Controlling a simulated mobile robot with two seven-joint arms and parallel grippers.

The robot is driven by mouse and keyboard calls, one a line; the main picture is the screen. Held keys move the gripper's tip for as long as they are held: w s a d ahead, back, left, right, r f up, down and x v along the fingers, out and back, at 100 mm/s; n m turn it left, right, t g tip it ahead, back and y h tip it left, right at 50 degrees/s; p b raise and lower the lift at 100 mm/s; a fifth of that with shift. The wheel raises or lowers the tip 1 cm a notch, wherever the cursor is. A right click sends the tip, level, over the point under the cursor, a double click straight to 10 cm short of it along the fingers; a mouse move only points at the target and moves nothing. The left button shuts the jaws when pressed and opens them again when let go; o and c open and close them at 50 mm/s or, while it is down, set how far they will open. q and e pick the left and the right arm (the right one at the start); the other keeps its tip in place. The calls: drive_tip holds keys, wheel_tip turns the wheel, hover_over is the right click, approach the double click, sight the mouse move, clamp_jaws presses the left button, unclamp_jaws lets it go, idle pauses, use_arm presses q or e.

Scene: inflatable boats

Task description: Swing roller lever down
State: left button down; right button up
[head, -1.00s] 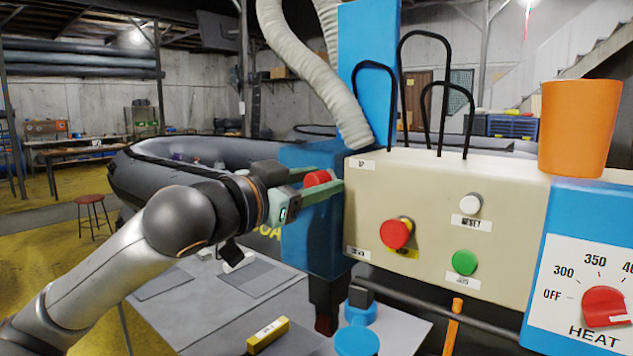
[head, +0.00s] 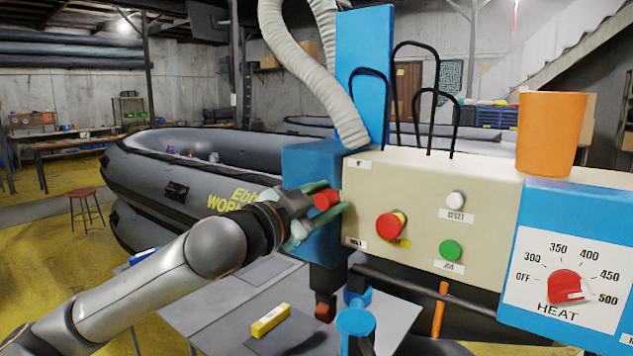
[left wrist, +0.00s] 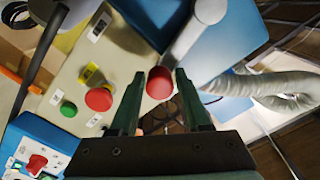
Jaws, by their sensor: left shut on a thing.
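The roller lever's red knob (head: 326,199) stands in front of the blue housing at the left end of the cream control panel. In the left wrist view the red knob (left wrist: 160,83) sits on a grey lever arm (left wrist: 203,22). My left gripper (head: 320,208) is shut on the knob, with one green finger on each side of it. Its fingers (left wrist: 158,85) also show in the left wrist view. The lever's pivot is hard to make out. My right gripper is out of view.
The cream panel (head: 490,235) carries a red button (head: 391,226), a green button (head: 450,250) and a white button (head: 456,199). A HEAT dial (head: 566,285) and an orange cup (head: 550,132) are at the right. A yellow block (head: 270,320) lies on the grey table below. A grey inflatable boat (head: 140,190) stands behind.

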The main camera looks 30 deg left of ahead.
sight(331, 232)
use_arm(q)
wheel_tip(331, 232, down, 5)
drive_tip(key=m, duration=0.5)
drive_tip(key=shift+d, duration=0.1)
drive_tip(key=f+m, duration=0.1)
drive_tip(key=m, duration=0.1)
drive_tip(key=shift+a+f+m, duration=0.3)
drive_tip(key=shift+f, duration=0.05)
drive_tip(key=shift+a+f+m, duration=0.45)
drive_tip(key=shift+f+m, duration=0.2)
drive_tip(key=shift+m, duration=0.35)
drive_tip(key=c, duration=0.5)
unclamp_jaws()
drive_tip(key=shift+a+r, duration=0.1)
drive_tip(key=shift+a, duration=0.05)
drive_tip(key=shift+r, duration=0.1)
